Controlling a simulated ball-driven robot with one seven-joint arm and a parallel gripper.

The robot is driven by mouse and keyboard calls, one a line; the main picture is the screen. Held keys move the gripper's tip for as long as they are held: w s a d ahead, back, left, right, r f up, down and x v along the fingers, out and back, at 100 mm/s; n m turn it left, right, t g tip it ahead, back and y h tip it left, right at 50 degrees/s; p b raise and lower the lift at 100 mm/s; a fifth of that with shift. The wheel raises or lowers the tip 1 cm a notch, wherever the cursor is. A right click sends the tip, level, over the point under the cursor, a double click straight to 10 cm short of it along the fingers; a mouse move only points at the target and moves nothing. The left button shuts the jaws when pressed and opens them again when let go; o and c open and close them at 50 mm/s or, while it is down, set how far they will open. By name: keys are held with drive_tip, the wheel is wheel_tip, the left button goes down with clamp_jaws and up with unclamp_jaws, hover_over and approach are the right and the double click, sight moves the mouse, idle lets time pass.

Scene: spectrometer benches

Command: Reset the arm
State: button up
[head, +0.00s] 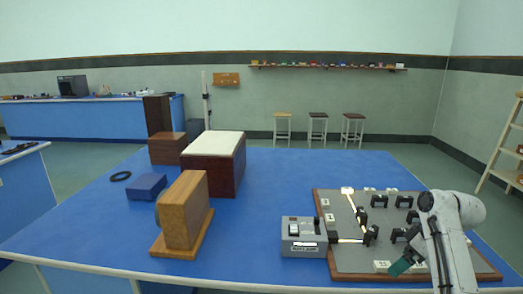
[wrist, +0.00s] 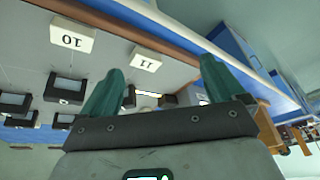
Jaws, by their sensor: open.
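My white arm (head: 452,235) reaches over the right front of the blue bench, above a grey board with a wooden rim (head: 352,258). My gripper (head: 402,264) shows there as a dark green finger close to the board's front part. In the wrist view my gripper (wrist: 160,78) has two green fingers spread apart with nothing held between them. Beyond them are white blocks marked 10 (wrist: 72,36) and 11 (wrist: 146,60), seen upside down. I cannot tell how far the fingertips are from the board.
The board carries several black holders (head: 379,200). A grey box (head: 302,237) stands at its left edge. A wooden block on a base (head: 184,215), a blue box (head: 146,187) and a white-topped brown box (head: 212,178) stand further left. The blue bench middle (head: 285,185) is clear.

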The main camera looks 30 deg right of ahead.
drive_tip(key=s+a+f+g, duration=0.15)
drive_tip(key=a+f, duration=0.25)
drive_tip(key=a, duration=0.4)
drive_tip(key=s+a+f+m, duration=0.1)
drive_tip(key=s+a+f, duration=0.1)
drive_tip(key=a+f, duration=0.4)
drive_tip(key=s+a+f, duration=0.1)
drive_tip(key=a+f, duration=0.2)
drive_tip(key=a, duration=0.6)
drive_tip(key=s+a+f+m+g+h, duration=0.1)
drive_tip(key=s+a, duration=0.3)
drive_tip(key=s, duration=0.5)
drive_tip(key=s+a+f, duration=0.2)
drive_tip(key=s+a, duration=0.3)
drive_tip(key=s, duration=0.5)
drive_tip(key=shift+a+m+g+h, duration=0.2)
drive_tip(key=shift+m+g+h, duration=0.15)
drive_tip(key=shift+m+h, duration=0.05)
